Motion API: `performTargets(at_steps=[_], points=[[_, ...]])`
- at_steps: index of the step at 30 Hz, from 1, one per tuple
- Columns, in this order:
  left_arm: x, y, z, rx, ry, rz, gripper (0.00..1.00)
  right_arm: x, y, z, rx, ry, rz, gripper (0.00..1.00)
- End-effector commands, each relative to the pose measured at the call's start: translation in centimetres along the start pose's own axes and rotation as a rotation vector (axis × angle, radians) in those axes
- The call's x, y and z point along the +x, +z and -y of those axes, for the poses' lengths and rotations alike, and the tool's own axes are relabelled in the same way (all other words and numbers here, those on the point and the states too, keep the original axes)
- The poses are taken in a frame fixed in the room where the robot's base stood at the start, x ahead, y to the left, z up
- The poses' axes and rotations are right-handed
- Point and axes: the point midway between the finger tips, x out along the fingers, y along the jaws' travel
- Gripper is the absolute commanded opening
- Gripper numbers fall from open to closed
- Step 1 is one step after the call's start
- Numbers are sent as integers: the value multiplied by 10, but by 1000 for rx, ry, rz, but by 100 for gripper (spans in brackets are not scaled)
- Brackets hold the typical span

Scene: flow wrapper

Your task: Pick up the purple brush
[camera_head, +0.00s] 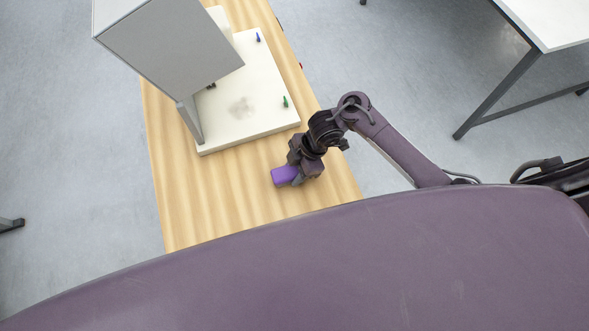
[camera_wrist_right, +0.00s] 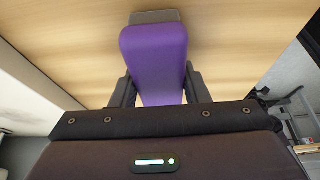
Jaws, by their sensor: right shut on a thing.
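The purple brush (camera_head: 284,176) is at the near right part of the wooden table, at the tip of my right arm. It also shows in the right wrist view (camera_wrist_right: 155,60), with a grey part at its far end. My right gripper (camera_head: 299,178) is shut on the purple brush, with one dark finger on each side of it in the right wrist view (camera_wrist_right: 158,88). I cannot tell whether the brush touches the table. My left gripper is not in view.
A white machine base (camera_head: 262,75) with a grey panel (camera_head: 170,45) stands on the wooden table (camera_head: 225,195) beyond the brush. A green knob (camera_head: 285,101) and a blue knob (camera_head: 258,37) stick up from the base. The table's near left part is bare. A white table (camera_head: 555,20) stands at right.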

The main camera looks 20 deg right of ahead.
Motion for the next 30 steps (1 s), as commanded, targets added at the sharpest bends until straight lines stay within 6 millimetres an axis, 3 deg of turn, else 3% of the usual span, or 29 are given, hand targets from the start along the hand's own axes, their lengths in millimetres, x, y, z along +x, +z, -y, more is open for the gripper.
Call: performTargets(at_steps=[8, 10, 15, 21, 30], points=[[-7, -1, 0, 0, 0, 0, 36, -38, -16, -2, -5, 5, 0, 18], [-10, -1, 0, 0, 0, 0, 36, -56, -22, -2, -6, 7, 2, 18], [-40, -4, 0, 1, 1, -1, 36, -109, -42, -2, -7, 7, 8, 18], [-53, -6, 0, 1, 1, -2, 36, -152, -61, -2, -5, 6, 5, 18], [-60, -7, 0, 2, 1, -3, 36, -180, -75, 0, 0, 1, 1, 18]])
